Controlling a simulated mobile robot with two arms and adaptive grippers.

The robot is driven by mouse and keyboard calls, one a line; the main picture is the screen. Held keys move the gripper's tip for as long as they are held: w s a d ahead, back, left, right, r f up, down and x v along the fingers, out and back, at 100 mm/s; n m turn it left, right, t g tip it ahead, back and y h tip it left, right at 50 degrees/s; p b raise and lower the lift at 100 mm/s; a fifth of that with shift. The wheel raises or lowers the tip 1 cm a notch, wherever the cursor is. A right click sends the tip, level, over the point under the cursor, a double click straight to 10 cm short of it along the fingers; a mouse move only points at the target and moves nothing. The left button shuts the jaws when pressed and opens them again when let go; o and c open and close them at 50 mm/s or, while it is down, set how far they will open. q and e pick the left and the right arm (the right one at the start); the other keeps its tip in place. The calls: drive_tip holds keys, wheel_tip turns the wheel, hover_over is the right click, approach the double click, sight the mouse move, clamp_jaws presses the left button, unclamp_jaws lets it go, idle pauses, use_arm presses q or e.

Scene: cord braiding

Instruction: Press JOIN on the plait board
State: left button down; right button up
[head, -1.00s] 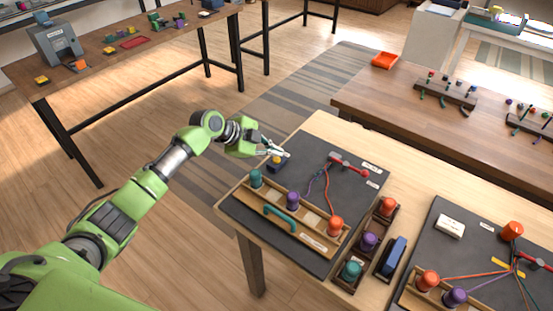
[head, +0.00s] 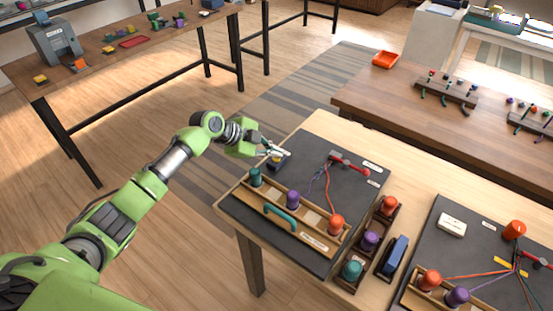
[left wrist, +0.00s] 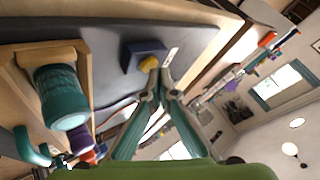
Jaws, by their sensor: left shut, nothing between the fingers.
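The dark plait board (head: 358,200) lies on the near wooden table. A small blue box with a yellow button (head: 276,161) sits at its far left corner; the box also shows in the left wrist view (left wrist: 136,49). I cannot read a JOIN label on it. My left gripper (head: 285,153) is shut and empty, with its tips right by the box. In the left wrist view the closed fingertips (left wrist: 157,76) are just below the yellow button; I cannot tell whether they touch it. My right gripper is not in view.
A wooden rack (head: 272,224) with teal, purple and orange spools and a teal handle stands on the board's near side. Cords run to a red clamp (head: 348,161). A spool tray (head: 369,243) and a second board (head: 438,250) are to the right.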

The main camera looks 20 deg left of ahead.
sight(274, 159)
use_arm(q)
drive_tip(key=shift+f+b, duration=0.6)
idle(0.7)
idle(0.4)
drive_tip(key=shift+r+p, duration=0.65)
drive_tip(key=shift+r, duration=0.35)
drive_tip(key=shift+r, duration=0.1)
drive_tip(key=shift+r+p, duration=1.7)
drive_tip(key=shift+r, duration=0.75)
drive_tip(key=shift+s+a+f, duration=0.1)
